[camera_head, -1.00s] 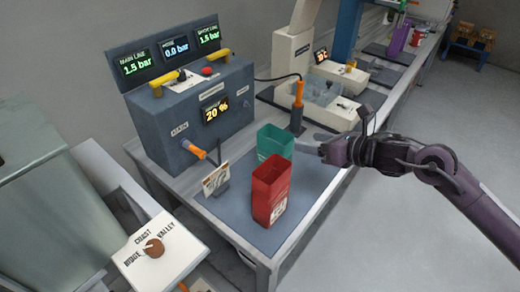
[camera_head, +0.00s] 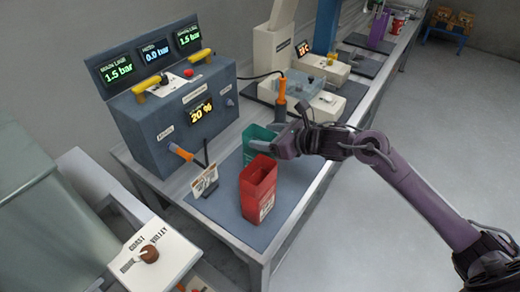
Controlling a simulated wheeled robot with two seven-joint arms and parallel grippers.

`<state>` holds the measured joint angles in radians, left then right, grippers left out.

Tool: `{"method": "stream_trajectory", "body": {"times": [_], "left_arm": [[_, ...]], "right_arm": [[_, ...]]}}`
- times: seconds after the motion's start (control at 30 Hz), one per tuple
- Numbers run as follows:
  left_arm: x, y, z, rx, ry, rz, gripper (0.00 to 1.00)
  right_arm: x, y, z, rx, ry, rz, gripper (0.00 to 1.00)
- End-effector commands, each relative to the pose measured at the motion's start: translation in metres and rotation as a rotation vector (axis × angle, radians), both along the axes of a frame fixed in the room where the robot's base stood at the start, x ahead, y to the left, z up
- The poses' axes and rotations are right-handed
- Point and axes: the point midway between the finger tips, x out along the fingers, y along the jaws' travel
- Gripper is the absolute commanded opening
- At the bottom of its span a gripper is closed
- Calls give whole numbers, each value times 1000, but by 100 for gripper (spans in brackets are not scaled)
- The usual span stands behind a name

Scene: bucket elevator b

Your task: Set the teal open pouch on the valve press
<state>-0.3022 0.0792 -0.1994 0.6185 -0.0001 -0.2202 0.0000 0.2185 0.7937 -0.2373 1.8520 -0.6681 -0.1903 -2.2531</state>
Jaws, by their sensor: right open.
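The teal open pouch (camera_head: 256,136) stands upright on the grey mat, behind the red open pouch (camera_head: 258,184). My right gripper (camera_head: 278,145) reaches in from the right and is open. Its fingers overlap the teal pouch's right side in the picture; I cannot tell whether they touch it. The gripper and the red pouch hide part of the teal pouch. A cream machine with a tall column (camera_head: 278,50) stands farther back on the bench; I cannot tell for sure that it is the valve press. My left gripper is not in view.
A blue-grey control box (camera_head: 170,122) with pressure displays stands left of the pouches. A small card on a stand (camera_head: 204,180) is beside the red pouch. An upright orange-handled tool (camera_head: 281,92) stands behind the teal pouch. The grey mat (camera_head: 235,216) has free room at its front.

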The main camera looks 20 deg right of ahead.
Motion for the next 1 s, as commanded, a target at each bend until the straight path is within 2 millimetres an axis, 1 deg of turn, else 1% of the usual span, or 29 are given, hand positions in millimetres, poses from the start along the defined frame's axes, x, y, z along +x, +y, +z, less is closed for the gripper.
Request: {"method": "stream_trajectory", "body": {"times": [0.2, 0.27, 0.4, 0.67, 0.77, 0.87, 1.0], "left_arm": [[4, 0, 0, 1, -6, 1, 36], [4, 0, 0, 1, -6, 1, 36], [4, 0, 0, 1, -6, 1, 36], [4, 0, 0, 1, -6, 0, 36], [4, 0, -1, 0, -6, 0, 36], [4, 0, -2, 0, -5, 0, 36], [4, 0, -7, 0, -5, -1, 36]], "right_arm": [[1, 0, -1, -1, -1, 0, 62], [1, 0, -1, -1, -1, 0, 55], [1, 0, -1, 0, 0, 0, 38], [1, 0, 0, 0, -1, -1, 38], [1, 0, 3, -1, -3, 0, 38], [1, 0, 10, -1, -4, 0, 38], [1, 0, 30, -3, -7, 0, 38]]}}
